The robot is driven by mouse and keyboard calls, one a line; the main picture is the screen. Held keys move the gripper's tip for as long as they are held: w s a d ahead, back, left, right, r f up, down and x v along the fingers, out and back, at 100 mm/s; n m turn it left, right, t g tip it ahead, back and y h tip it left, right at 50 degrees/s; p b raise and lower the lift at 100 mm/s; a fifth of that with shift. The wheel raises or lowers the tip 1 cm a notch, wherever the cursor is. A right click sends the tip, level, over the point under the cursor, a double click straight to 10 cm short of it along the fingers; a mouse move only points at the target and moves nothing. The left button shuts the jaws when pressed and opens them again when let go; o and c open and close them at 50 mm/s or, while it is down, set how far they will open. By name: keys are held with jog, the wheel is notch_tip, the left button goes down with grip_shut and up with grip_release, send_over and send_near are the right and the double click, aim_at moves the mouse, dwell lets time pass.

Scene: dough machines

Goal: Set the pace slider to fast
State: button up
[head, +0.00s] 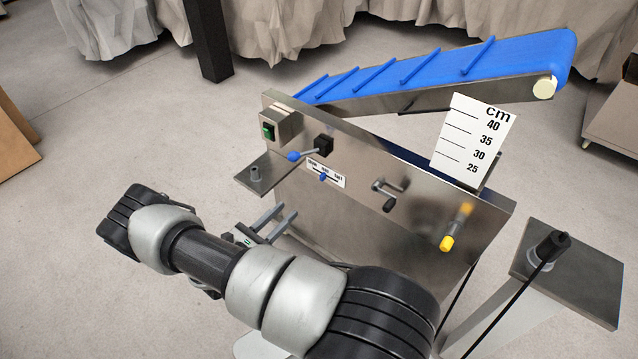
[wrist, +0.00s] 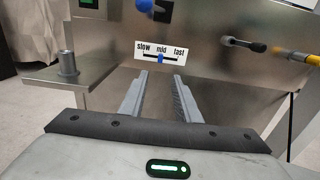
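The pace slider has a blue knob (wrist: 161,57) on a white label plate (wrist: 179,48) reading slow, mid, fast from left to right in the wrist view. The knob stands at mid. In the head view the plate (head: 336,177) and the blue knob (head: 323,177) show on the steel front panel. My gripper (head: 285,214) is open and empty, in front of the panel and below the slider. In the wrist view its two fingers (wrist: 157,84) are apart and point toward the panel, just under the plate. Neither finger appears to touch the knob.
Near the slider are a blue-tipped lever (head: 294,156), a switch box with a green button (head: 268,130), a black-handled crank (head: 389,205) and a yellow-tipped handle (head: 447,243). A steel side shelf (head: 262,186) with a peg juts out at left. A blue conveyor (head: 440,70) rises behind.

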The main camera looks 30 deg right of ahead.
aim_at(321, 178)
jog(key=b+x, duration=0.1)
jog(key=x, duration=1.5)
grip_shut()
